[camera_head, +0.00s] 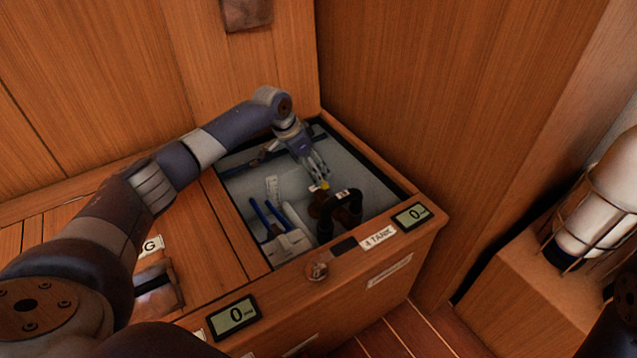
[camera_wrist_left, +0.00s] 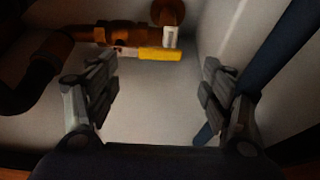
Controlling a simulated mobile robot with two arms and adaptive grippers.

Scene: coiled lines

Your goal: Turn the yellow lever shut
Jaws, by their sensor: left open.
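The yellow lever (camera_wrist_left: 160,54) lies across the picture in the left wrist view, attached to a brown-orange valve and pipe (camera_wrist_left: 122,34). In the head view the lever shows as a small yellow spot (camera_head: 325,185) inside the open compartment (camera_head: 372,186). My left gripper (camera_head: 319,177) reaches down into the compartment, close to the lever. In the left wrist view its open fingers (camera_wrist_left: 160,88) have nothing between them, and the lever is ahead of them, apart. My right gripper is not in view.
A black curved hose (camera_head: 341,208) stands beside the valve. Blue-handled parts (camera_head: 266,218) and a white block (camera_head: 287,246) sit in the compartment's left front. A blue bar (camera_wrist_left: 262,75) runs beside my right finger in the wrist view. The wooden rim (camera_head: 340,258) surrounds the opening.

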